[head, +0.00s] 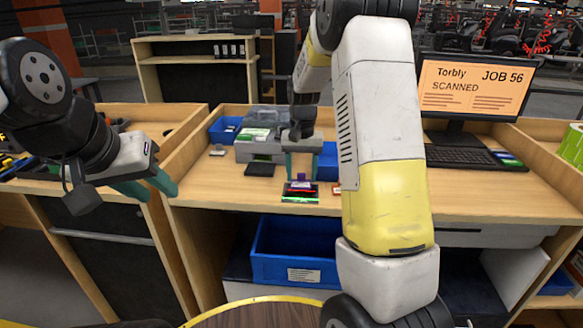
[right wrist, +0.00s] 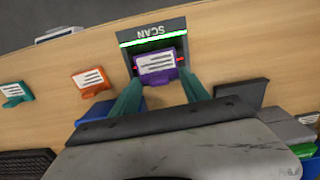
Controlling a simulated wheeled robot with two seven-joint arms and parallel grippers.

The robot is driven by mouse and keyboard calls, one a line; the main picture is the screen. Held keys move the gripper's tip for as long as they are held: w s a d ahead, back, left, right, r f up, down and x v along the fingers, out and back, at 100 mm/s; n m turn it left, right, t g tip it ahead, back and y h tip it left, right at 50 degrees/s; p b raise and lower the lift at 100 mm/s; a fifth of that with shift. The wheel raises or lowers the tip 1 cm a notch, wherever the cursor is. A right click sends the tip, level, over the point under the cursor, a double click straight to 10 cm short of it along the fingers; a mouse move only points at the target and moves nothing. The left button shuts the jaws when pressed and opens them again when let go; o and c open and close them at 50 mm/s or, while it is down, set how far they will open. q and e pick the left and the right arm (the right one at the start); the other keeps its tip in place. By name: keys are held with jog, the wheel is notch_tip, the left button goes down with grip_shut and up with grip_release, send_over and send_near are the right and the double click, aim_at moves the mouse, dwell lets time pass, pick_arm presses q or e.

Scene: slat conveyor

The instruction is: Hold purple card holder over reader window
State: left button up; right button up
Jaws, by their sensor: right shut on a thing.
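The purple card holder (right wrist: 157,63) with a white label is between the teal fingertips of my right gripper (right wrist: 162,80). In the head view the purple holder (head: 301,177) shows small and low between the fingers of my right gripper (head: 301,172). The holder is over the dark scan reader (right wrist: 180,30), covering part of its window. A green strip is lit beside the word SCAN, and red shows at both sides of the holder. The reader (head: 300,198) lies on the bench. My left gripper (head: 148,188) is open and empty at the left, away from the reader.
An orange card holder (right wrist: 93,80) and a teal one (right wrist: 15,93) lie on the bench beside the reader. The monitor (head: 475,88) reads "Torbly JOB 56 SCANNED". A keyboard (head: 462,158) stands before it. A blue bin (head: 297,268) is below the bench.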

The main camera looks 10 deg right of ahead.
jog(key=shift+r, duration=2.85)
